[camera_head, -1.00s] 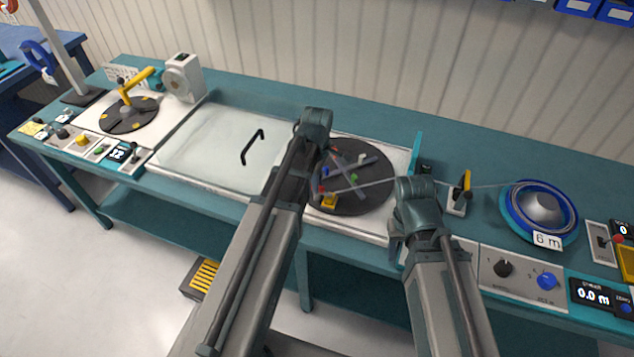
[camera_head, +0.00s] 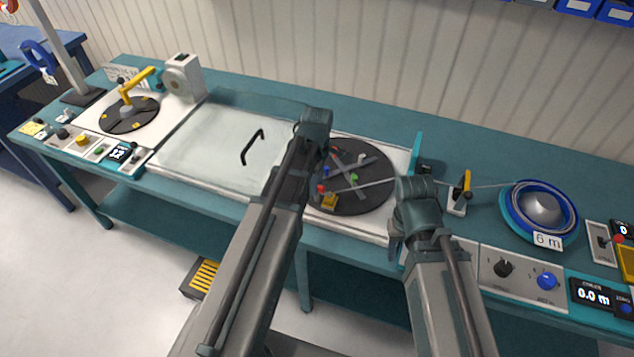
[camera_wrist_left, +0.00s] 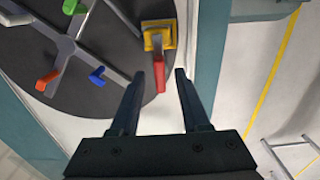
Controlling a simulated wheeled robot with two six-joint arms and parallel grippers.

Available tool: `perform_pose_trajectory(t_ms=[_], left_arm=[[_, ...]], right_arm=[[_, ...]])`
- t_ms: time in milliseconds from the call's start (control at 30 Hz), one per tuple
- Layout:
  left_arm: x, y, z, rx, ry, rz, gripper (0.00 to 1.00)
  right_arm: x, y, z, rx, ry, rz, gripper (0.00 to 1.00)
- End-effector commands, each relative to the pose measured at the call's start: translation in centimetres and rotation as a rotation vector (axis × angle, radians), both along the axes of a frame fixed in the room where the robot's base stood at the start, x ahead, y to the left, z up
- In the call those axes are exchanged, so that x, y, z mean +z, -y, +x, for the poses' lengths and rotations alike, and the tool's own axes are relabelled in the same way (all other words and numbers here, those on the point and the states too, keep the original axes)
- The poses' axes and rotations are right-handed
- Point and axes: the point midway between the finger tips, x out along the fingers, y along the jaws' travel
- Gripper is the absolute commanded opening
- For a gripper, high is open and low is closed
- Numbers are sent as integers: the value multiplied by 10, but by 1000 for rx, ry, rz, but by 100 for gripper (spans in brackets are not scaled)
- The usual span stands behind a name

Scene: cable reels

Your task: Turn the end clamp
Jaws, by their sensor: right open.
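The end clamp is a yellow block (camera_head: 330,201) with a red lever (camera_head: 321,188), at the front edge of a dark round disc (camera_head: 372,201). In the left wrist view the yellow block (camera_wrist_left: 158,36) sits on the disc rim and its red lever (camera_wrist_left: 160,76) points toward my gripper. My left gripper (camera_wrist_left: 161,73) is open, its fingertips on either side of the lever; I cannot tell whether they touch it. In the head view my arm hides most of it. My right gripper (camera_head: 394,243) is open, low beside the bench front, partly hidden by its arm.
A cable runs from the blue coil (camera_head: 540,212) past a yellow-handled guide (camera_head: 464,187) to the disc. A clear cover with a black handle (camera_head: 252,147) lies left of the disc. A control panel (camera_head: 520,272) is at right.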

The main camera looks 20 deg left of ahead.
Motion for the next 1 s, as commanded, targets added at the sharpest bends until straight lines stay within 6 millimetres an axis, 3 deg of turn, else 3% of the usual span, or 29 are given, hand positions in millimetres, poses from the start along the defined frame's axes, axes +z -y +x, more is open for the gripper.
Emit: perform_pose_trajectory(t_ms=[267, 467, 1000], left_arm=[[2, 0, 0, -1, 0, 0, 46], [16, 0, 0, -1, 0, 0, 46], [92, 0, 0, -1, 0, 0, 46]], right_arm=[[2, 0, 0, 0, 0, 0, 50], [16, 0, 0, 0, 0, 0, 50], [92, 0, 0, 2, 0, 0, 50]])
